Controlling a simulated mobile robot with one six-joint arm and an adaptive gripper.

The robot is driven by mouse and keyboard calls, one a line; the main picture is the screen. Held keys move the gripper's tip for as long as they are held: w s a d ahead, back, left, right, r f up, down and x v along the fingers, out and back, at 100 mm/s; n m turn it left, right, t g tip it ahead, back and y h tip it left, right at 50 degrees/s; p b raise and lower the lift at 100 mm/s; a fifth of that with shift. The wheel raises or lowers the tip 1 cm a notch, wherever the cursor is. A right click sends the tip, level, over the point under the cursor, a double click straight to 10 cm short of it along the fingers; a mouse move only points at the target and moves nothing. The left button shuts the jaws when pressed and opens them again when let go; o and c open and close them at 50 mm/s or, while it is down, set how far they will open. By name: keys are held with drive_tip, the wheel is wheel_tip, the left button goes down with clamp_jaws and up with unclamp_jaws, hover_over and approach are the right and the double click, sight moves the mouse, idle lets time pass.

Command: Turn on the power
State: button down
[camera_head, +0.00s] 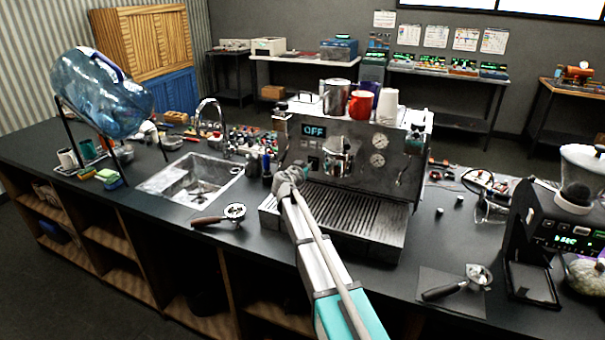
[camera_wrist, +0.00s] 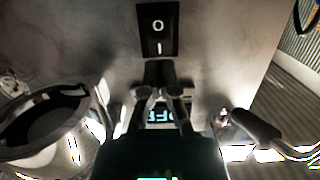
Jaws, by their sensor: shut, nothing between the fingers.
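The espresso machine (camera_head: 372,160) stands on the counter, and its display (camera_head: 314,131) reads OFF. The black power rocker switch (camera_wrist: 158,30), marked O and I, is on its front panel, near the top of the wrist view. My gripper (camera_head: 300,168) is in front of the panel, below the display. In the wrist view my gripper (camera_wrist: 159,72) is shut and empty, with its tips just beside the switch's I end. I cannot tell whether they touch it. The display also shows in the wrist view (camera_wrist: 161,116), upside down and partly hidden by the fingers.
A portafilter (camera_head: 234,212) lies left of the machine by the sink (camera_head: 190,178). Cups, including a red mug (camera_head: 361,104), stand on top of the machine. A grinder (camera_head: 548,235) and another portafilter (camera_head: 478,275) are at the right. A steel jug (camera_wrist: 45,120) is close in the wrist view.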

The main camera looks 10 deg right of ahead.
drive_tip(key=shift+x, duration=1.45)
drive_tip(key=shift+a, duration=0.1)
